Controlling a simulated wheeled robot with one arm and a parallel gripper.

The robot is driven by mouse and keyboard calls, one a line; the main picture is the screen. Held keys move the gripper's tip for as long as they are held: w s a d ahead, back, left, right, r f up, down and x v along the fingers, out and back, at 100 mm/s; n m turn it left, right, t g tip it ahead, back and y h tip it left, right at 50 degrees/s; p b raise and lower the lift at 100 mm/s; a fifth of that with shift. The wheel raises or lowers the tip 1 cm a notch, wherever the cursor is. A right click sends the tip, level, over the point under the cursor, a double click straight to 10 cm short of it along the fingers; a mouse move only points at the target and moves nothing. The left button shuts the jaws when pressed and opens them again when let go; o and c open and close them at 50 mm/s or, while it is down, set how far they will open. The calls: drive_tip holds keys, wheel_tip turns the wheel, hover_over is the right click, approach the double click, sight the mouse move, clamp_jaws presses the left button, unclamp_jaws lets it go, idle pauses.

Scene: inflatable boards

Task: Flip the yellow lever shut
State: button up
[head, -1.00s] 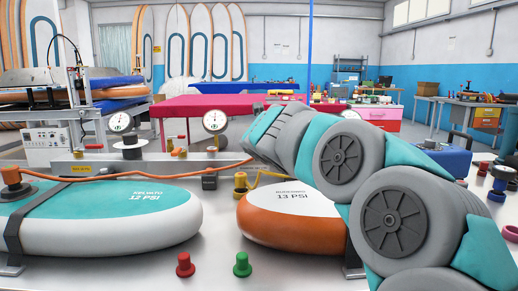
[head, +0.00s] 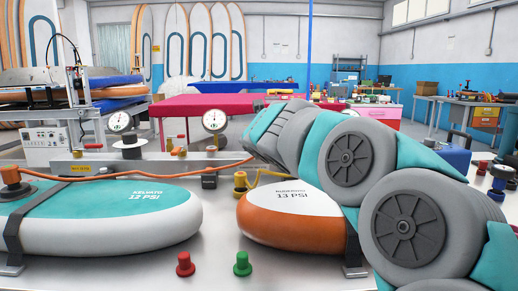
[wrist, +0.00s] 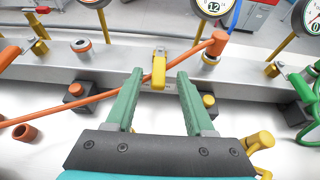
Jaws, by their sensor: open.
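The yellow lever (wrist: 159,72) shows in the wrist view, standing up at the front side of a grey metal rail (wrist: 225,84). My gripper (wrist: 160,82) is open, with its two green fingers on either side of the lever and a gap showing on both sides. Whether the fingertips are level with the lever is hard to tell. An orange hose (wrist: 110,92) crosses right by the lever. In the head view my arm covers the right part of the rail, and I cannot make out the lever or my fingers there.
Dial gauges (head: 214,121) stand along the rail. A teal board (head: 150,205) and an orange-and-white board (head: 285,215) lie on the bench. A red plug (head: 185,264) and a green plug (head: 242,264) stand in front. Yellow fittings (wrist: 260,143) sit right of my gripper.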

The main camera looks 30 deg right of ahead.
drive_tip(key=v, duration=0.6)
drive_tip(key=shift+s+a, duration=0.1)
drive_tip(key=shift+s, duration=0.15)
